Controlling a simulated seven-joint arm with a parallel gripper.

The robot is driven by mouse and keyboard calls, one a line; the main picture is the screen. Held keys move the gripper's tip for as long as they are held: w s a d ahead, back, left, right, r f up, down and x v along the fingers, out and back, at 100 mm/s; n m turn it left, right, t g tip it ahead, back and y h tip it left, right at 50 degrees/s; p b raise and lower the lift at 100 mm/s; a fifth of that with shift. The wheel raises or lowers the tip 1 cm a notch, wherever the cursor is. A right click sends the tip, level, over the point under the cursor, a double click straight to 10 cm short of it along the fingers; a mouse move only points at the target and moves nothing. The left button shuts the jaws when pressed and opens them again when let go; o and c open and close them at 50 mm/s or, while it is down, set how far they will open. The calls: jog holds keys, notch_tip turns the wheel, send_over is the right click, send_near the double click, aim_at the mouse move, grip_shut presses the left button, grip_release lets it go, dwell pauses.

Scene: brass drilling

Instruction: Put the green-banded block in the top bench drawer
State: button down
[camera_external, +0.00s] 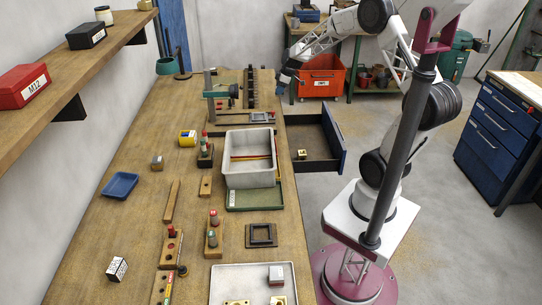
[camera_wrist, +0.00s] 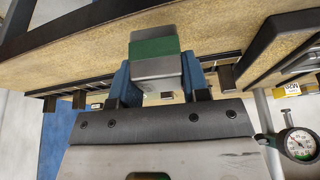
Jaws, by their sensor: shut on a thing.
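The green-banded block (camera_wrist: 155,48), grey with a green band, is between the blue fingers of my gripper (camera_wrist: 157,72) in the wrist view. My gripper is shut on it. In the outside view my gripper (camera_external: 284,77) is high by the far right edge of the bench, beyond the open drawer; the block cannot be made out there. The bench drawer (camera_external: 341,162) is pulled out from the bench's right side, with a small brass-coloured piece (camera_external: 302,154) inside. Most of its dark floor is bare.
A grey bin (camera_external: 249,181) stands on the bench (camera_external: 140,215) left of the drawer. A green stand tool (camera_external: 222,92) and a black rack (camera_external: 250,88) are near the far end. A dial gauge (camera_wrist: 299,143) shows in the wrist view. An orange crate (camera_external: 322,76) is beyond.

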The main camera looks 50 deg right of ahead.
jog(key=s+d+f+n+g+y, duration=0.1)
jog(key=s+f+n, duration=0.4)
jog(key=s+f, duration=0.25)
jog(key=n+g, duration=0.2)
jog(key=n, duration=0.3)
send_over(297, 147)
jog(key=d, duration=0.2)
notch_tip(297, 147, down, 7)
jog(key=shift+w+a+f+y, duration=0.15)
jog(key=shift+y, duration=0.25)
jog(key=shift+f, duration=3.15)
jog(key=shift+f, duration=0.1)
jog(key=shift+f, duration=1.75)
jog(key=shift+f, duration=0.1)
jog(key=c, duration=0.6)
grip_release()
